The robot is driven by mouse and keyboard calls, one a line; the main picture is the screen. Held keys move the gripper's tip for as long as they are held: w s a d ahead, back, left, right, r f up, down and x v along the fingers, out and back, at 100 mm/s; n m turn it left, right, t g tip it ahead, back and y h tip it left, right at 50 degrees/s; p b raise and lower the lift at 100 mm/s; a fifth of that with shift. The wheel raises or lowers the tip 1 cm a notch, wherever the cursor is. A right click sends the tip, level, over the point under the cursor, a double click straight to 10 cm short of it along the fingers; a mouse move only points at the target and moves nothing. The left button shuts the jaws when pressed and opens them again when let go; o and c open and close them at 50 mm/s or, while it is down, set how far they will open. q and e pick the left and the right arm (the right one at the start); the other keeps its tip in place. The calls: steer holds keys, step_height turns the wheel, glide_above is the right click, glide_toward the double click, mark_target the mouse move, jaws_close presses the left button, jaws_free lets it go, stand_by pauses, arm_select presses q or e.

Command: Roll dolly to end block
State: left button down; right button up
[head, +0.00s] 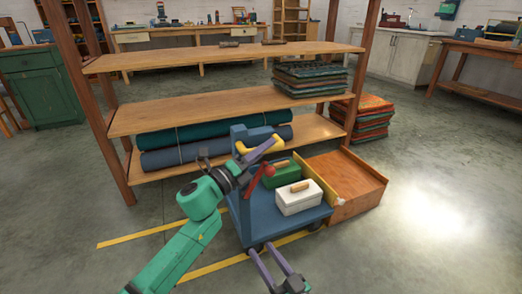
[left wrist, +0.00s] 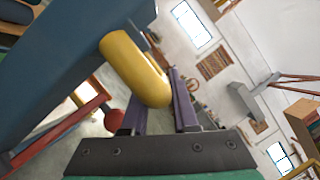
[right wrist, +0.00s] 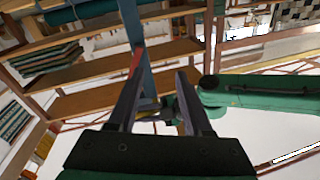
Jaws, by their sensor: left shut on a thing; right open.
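The blue dolly (head: 318,212) stands on the floor in front of the shelving, with a blue upright at its left end. A yellow handle (head: 246,147) tops the upright and also shows in the left wrist view (left wrist: 132,65). My left gripper (head: 270,155) is shut on this handle. A red lever (head: 254,185) with a round knob sits just below. A green box (head: 282,174) and a white box (head: 299,199) ride on the deck. An orange-brown wooden block (head: 348,172) lies at the dolly's right end, partly hidden by a yellow board. My right gripper (head: 262,247) is open and empty, low before the dolly.
Wooden shelving (head: 215,108) stands close behind the dolly, holding rolled fabric (head: 165,158) and folded cloths (head: 310,78). More folded cloths (head: 365,118) are stacked on the floor. Yellow lines (head: 140,236) mark the floor. The floor at the right is clear.

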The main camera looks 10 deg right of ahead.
arm_select(q)
steer(key=c, duration=0.7)
jaws_free()
steer(key=shift+s+a+f, duration=0.1)
steer(key=shift+a, duration=0.1)
steer(key=p+v, duration=0.2)
steer(key=v, duration=1.2)
steer(key=shift+s+p, duration=0.1)
steer(key=shift+p, duration=0.3)
arm_select(e)
steer(key=s+f+g, duration=0.5)
steer(key=s+f, duration=0.4)
steer(key=f, duration=0.2)
steer(key=shift+s+a+f+h, duration=0.35)
steer(key=shift+f+h, duration=0.05)
